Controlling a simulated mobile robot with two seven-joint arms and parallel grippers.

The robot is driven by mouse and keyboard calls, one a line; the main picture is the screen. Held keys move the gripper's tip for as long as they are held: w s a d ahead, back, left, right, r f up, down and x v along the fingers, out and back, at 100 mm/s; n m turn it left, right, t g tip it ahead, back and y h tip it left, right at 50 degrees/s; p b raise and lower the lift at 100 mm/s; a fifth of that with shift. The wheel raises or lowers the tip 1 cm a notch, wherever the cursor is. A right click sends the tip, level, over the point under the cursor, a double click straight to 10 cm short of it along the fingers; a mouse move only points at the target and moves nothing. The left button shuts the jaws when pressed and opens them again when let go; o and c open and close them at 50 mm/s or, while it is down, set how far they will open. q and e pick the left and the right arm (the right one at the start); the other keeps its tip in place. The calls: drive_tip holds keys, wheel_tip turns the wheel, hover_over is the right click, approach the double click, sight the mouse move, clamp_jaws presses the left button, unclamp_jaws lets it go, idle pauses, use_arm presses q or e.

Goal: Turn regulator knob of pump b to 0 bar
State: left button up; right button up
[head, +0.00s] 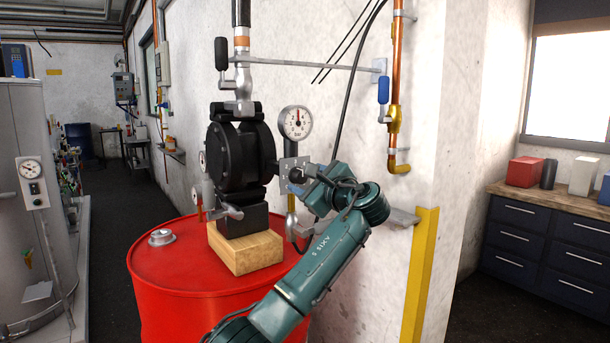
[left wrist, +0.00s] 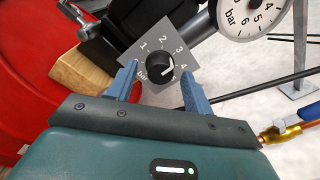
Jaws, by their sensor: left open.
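A pale mark on the knob points to the lower right, roughly toward the 4 side; the zero mark is not readable. My left gripper (left wrist: 158,70) is open, with one blue finger on each side of the knob. I cannot tell whether either finger touches it. In the head view the plate (head: 287,165) is beside the black pump (head: 238,150), and my left gripper (head: 298,180) is at it. My right gripper is not in view.
The pump stands on a wooden block (head: 245,253) on a red drum (head: 175,270). A round pressure gauge (head: 296,122) is just above the plate. The white wall, a copper pipe (head: 396,60) and a yellow corner guard (head: 420,270) are close on the right.

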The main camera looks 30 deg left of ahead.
use_arm(q)
drive_tip(key=shift+w+a, duration=0.15)
drive_tip(key=shift+a, duration=0.2)
drive_tip(key=c, duration=1)
